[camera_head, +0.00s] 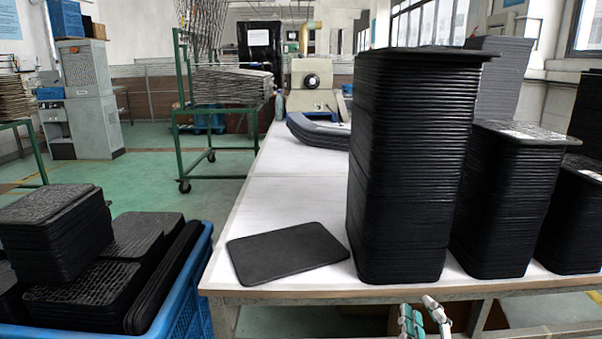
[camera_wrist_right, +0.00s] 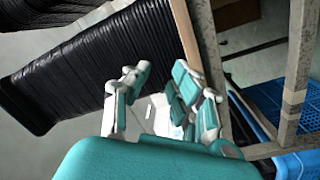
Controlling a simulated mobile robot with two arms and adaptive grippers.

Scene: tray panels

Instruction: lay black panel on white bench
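A single black panel (camera_head: 287,252) lies flat near the front left corner of the white bench (camera_head: 300,205), apart from the tall stack beside it. My right gripper (camera_head: 424,316) is at the bottom of the head view, in front of the bench's front edge and below its top. In the right wrist view its fingers (camera_wrist_right: 157,82) are spread, with nothing between them. My left gripper is not in view.
Tall stacks of black panels (camera_head: 412,160) fill the bench's right side. A blue crate (camera_head: 200,290) with more black panels stands at the lower left. A dark curved piece (camera_head: 318,130) lies farther back. The bench's left middle is clear.

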